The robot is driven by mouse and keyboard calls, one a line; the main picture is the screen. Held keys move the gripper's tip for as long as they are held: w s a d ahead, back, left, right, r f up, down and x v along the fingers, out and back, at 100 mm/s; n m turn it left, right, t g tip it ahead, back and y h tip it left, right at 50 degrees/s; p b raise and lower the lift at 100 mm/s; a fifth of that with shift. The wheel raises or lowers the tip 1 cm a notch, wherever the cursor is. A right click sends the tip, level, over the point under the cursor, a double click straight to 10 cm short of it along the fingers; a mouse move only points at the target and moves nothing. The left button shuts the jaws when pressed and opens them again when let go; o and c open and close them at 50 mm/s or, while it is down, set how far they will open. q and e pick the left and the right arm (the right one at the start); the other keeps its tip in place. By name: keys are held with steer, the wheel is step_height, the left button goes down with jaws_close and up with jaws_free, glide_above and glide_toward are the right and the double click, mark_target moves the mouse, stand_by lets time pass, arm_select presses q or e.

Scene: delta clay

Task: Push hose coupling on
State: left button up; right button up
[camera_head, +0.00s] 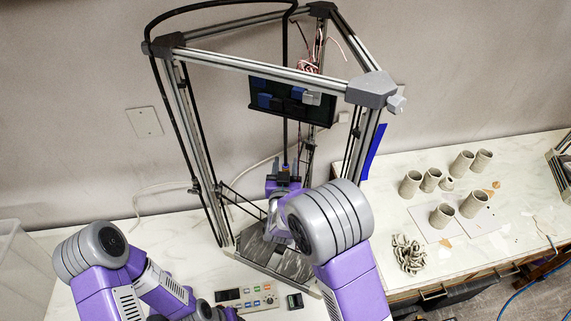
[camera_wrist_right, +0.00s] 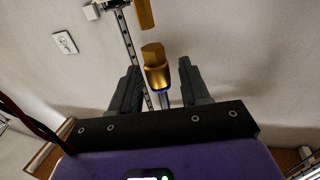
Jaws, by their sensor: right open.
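A black hose (camera_head: 285,70) arches over the printer frame and hangs down to my right gripper (camera_head: 287,172) in the head view. A small orange and blue fitting shows there between the fingers. In the right wrist view my right gripper (camera_wrist_right: 159,85) is open, one dark finger on each side of a brass fitting (camera_wrist_right: 156,68) with a hexagonal top, round collar and blue lower edge. Gaps show on both sides of it. A second brass piece (camera_wrist_right: 145,14) appears above it, apart in the picture. I cannot tell which is the coupling. My left gripper is out of view.
A control panel (camera_head: 246,297) lies in front. Clay cups (camera_head: 411,184) and a clay coil pile (camera_head: 408,255) stand on the right table.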

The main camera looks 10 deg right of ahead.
jaws_close()
stand_by(0.3)
step_height(320, 180, down, 3)
steer(key=b, duration=0.3)
stand_by(0.3)
jaws_free()
